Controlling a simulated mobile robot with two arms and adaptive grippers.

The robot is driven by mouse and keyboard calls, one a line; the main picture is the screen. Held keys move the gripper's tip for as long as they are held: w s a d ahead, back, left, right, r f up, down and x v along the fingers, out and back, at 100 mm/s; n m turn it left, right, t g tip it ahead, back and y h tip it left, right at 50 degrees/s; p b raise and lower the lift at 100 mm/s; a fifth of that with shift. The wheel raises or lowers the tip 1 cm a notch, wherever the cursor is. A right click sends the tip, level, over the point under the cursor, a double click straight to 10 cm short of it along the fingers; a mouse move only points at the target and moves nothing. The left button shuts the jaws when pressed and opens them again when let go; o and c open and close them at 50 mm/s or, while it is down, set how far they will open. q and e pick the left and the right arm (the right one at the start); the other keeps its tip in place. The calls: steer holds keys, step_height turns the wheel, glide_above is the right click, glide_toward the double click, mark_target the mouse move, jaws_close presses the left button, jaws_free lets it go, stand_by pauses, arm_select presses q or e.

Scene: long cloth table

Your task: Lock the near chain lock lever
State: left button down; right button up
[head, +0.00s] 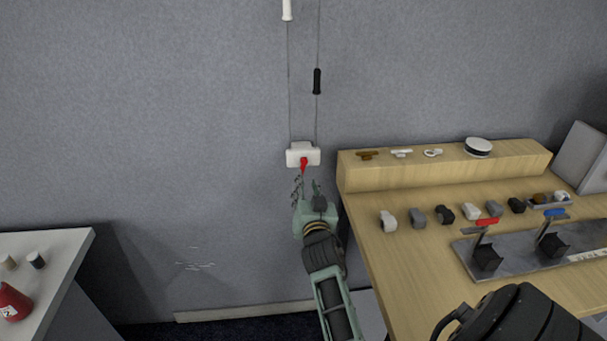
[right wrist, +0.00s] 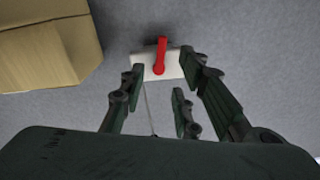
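The red lever (head: 303,164) sits on the front of a white lock box (head: 291,158) on the grey wall. Thin cords run up from the box. My right gripper (head: 306,184) is just below the box in the head view. In the right wrist view the right gripper (right wrist: 165,72) is open, its fingers spread to either side of the box, with nothing held. Contact with the lever cannot be told. My left gripper is not in view.
A black handle (head: 317,81) and a white handle (head: 287,10) hang on the cords above. A wooden table (head: 385,268) with several small fittings and a raised shelf (head: 440,174) stands close on the right. A white table (head: 62,243) is at left. The wall between is clear.

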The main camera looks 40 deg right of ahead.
mark_target(303, 170)
steer(key=shift+x, duration=3.45)
steer(key=shift+f, duration=0.1)
steer(key=shift+a, duration=0.1)
jaws_close()
